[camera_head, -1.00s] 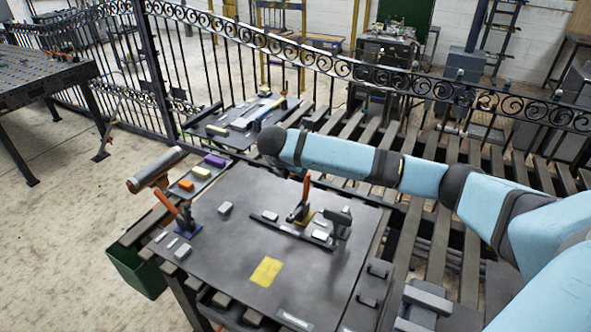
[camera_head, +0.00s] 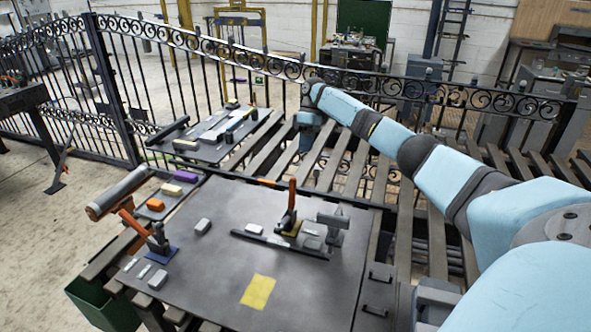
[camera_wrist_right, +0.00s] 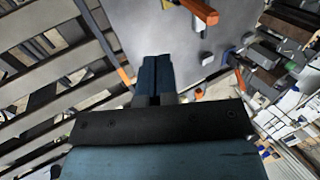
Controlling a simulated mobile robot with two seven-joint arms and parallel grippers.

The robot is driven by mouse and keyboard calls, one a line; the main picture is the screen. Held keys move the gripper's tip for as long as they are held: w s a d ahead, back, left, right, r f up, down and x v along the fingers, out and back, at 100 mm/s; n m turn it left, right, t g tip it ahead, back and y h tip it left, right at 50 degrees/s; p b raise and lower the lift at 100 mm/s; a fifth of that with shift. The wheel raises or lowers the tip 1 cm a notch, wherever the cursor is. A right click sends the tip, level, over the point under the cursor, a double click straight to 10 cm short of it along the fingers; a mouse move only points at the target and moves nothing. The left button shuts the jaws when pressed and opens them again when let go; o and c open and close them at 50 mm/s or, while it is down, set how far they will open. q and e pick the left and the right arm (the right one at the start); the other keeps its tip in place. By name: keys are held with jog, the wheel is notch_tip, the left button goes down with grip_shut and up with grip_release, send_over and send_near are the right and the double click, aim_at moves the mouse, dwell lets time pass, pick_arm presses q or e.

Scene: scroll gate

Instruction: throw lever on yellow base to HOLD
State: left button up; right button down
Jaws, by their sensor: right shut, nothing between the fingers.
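A second lever with a blue base (camera_head: 160,254) and a tilted orange handle (camera_head: 130,217) stands at the board's left. My right gripper (camera_head: 305,147) points down over the slats beyond the board's far edge, apart from the yellow-base lever. In the right wrist view its fingers (camera_wrist_right: 154,65) are shut and empty. My left gripper is out of view.
A grey post-like fixture (camera_head: 334,230) stands just right of the yellow-base lever, and a low dark rail (camera_head: 270,242) runs in front. A yellow patch (camera_head: 258,291) lies on bare board. A scroll-topped fence (camera_head: 240,55) stands behind the slats.

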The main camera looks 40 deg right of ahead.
aim_at(292, 194)
jog(key=s+a+f+p, duration=0.2)
jog(key=s+a+f, duration=0.2)
jog(key=a+f, duration=0.3)
jog(key=shift+f, duration=0.4)
jog(key=shift+w, duration=0.1)
